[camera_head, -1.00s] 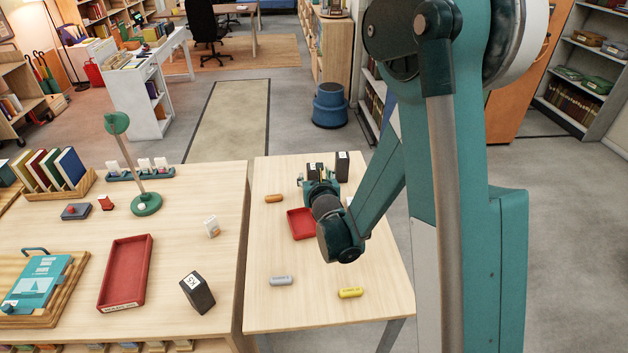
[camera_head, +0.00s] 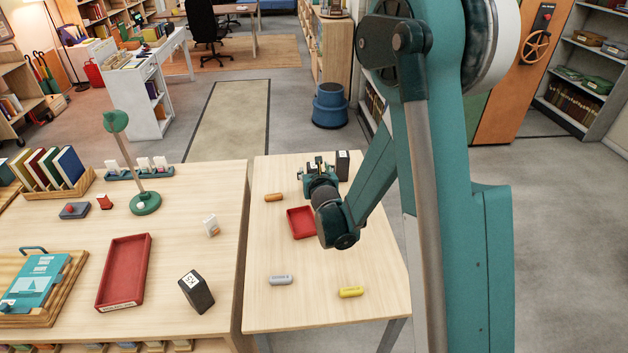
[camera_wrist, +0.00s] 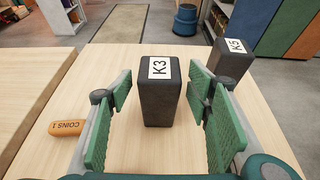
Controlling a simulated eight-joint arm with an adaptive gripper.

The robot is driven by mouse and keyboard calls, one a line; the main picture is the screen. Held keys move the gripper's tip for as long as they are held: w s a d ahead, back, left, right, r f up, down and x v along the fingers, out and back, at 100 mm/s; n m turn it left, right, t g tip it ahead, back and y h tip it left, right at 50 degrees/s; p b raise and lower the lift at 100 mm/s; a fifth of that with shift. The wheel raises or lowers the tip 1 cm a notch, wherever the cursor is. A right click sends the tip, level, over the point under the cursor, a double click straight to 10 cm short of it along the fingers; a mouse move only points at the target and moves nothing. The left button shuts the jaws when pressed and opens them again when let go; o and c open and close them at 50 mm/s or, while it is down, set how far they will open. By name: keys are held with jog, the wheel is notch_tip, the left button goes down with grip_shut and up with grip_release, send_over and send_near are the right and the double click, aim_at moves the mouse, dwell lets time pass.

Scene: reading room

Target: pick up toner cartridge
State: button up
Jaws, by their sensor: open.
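A dark upright box labelled K3 (camera_wrist: 160,104), which looks like a toner cartridge, stands on the right table. In the wrist view it is between the green pads of my gripper (camera_wrist: 160,88), with gaps visible on both sides. My gripper is open and empty; it also shows in the head view (camera_head: 318,172), where it hides most of this box. A second dark box, labelled K5 (camera_wrist: 231,64), stands behind and to the right, outside the right finger; it also shows in the head view (camera_head: 342,165).
An orange roll marked COINS 1 (camera_wrist: 67,128) lies left of my gripper. A red tray (camera_head: 301,223), grey roll (camera_head: 281,280) and yellow roll (camera_head: 351,292) are on the right table (camera_head: 318,318).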

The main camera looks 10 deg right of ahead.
jog(key=shift+x, duration=0.85)
jog(key=c, duration=1.1)
jog(key=shift+r, duration=0.15)
jog(key=shift+c, duration=0.2)
jog(key=shift+r+p, duration=1.05)
jog(key=shift+r, duration=3.8)
